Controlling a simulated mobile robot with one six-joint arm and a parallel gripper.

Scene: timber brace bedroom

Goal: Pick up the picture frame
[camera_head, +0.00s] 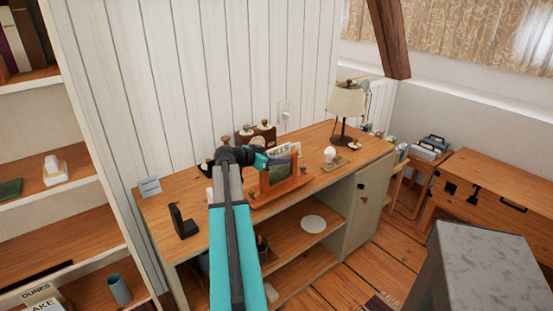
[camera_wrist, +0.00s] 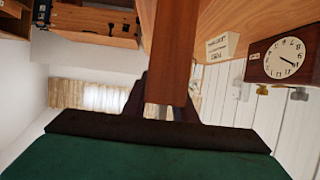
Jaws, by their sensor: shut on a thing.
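The picture frame (camera_head: 293,168) has a reddish-brown wooden border. In the head view it stands roughly upright on or just above the desk top, and I cannot tell whether its base touches the wood. My gripper (camera_head: 262,161) reaches it from the left and is shut on its near edge. In the wrist view, a long wooden bar of the frame (camera_wrist: 174,50) runs down between the dark fingers of my gripper (camera_wrist: 160,108). The gripper hides part of the frame's left side.
The wooden desk (camera_head: 370,154) also holds a clock (camera_wrist: 284,58), a lamp (camera_head: 346,102), a small card (camera_head: 149,187) and a black stand (camera_head: 183,222). A white pale-bulbed item (camera_head: 330,154) stands right of the frame. A shelf unit (camera_head: 85,245) is at left.

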